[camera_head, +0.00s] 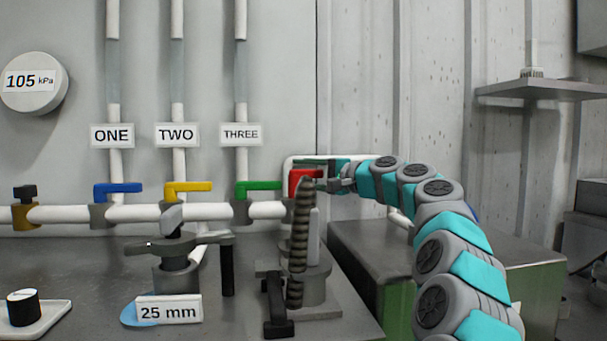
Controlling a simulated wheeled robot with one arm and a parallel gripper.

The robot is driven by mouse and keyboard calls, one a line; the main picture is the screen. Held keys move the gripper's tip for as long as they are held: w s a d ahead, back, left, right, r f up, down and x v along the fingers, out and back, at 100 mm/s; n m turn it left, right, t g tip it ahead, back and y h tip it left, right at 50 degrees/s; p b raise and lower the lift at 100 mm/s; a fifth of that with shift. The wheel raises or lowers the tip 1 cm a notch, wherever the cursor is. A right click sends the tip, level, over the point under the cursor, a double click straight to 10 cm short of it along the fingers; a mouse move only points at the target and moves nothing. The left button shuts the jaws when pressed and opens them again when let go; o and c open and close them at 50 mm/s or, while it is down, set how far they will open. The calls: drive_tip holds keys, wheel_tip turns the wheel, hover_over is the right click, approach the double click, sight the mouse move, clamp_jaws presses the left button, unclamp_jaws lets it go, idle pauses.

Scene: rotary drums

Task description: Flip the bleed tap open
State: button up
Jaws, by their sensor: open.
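No tap carries a readable bleed label. A red-levered tap (302,180) is at the right end of the white pipe, partly covered by a ribbed brown hose. A small brass tap with a black handle (24,194) is at the pipe's left end. My gripper (322,184) is open, just right of the red lever, with its fingers pointing left. Whether it touches the lever cannot be told. Blue (118,188), yellow (188,187) and green (258,186) levers lie level along the pipe, under signs ONE, TWO and THREE.
A ribbed hose (299,245) rises in front of the red tap from a grey base. A clamp-like fitting (175,250) stands behind a 25 mm sign. A black knob (23,307) is front left. A green-sided block (540,295) is right, behind my arm.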

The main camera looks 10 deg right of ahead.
clamp_jaws()
idle(1.3)
